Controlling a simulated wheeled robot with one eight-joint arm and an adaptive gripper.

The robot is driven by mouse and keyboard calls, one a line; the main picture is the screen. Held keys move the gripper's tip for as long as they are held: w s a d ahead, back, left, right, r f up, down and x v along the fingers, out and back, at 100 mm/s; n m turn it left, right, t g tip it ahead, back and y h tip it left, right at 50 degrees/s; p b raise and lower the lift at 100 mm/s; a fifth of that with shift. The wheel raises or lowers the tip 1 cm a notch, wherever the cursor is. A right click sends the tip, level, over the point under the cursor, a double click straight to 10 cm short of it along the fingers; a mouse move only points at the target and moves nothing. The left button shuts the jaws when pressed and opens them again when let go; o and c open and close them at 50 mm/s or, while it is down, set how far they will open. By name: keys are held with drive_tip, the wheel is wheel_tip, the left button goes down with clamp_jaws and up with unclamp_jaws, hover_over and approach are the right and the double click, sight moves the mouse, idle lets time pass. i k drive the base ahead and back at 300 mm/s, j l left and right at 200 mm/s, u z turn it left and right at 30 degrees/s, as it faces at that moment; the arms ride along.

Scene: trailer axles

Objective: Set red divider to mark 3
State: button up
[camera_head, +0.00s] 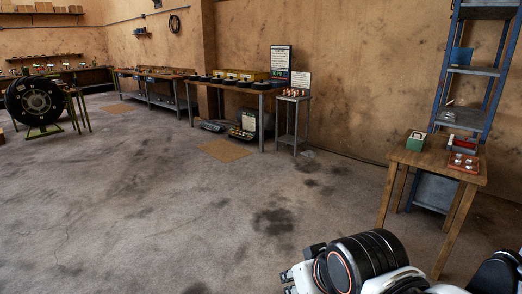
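A small wooden table (432,158) stands at the right. On it, towards the back right, is a red piece (463,145) that may be the red divider; it is too small to be sure, and I cannot read any marks by it. In front of that lies a red tray (464,163) with several small silvery things. My arm shows at the bottom right, well short of the table. Its end is partly in view, but the fingers cannot be made out clearly.
A green box (416,141) sits on the table's left side. A blue-framed shelf rack (470,70) stands behind the table. A small stand (293,118) and long benches (240,88) line the back wall. The middle floor is clear.

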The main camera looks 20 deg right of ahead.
sight(465, 144)
drive_tip(key=i+l+z, duration=0.25)
drive_tip(key=z, duration=0.2)
drive_tip(key=i+l+z, duration=0.1)
drive_tip(key=i+z, duration=0.6)
drive_tip(key=z, duration=0.15)
drive_tip(key=i+j+z, duration=0.15)
drive_tip(key=i+z, duration=0.3)
drive_tip(key=i+l, duration=0.1)
drive_tip(key=i, duration=0.9)
drive_tip(key=i+l+z, duration=0.1)
drive_tip(key=i, duration=0.85)
drive_tip(key=i+l+u, duration=0.2)
drive_tip(key=i, duration=0.3)
drive_tip(key=i+l+u, duration=0.2)
drive_tip(key=i, duration=0.3)
drive_tip(key=j, duration=0.15)
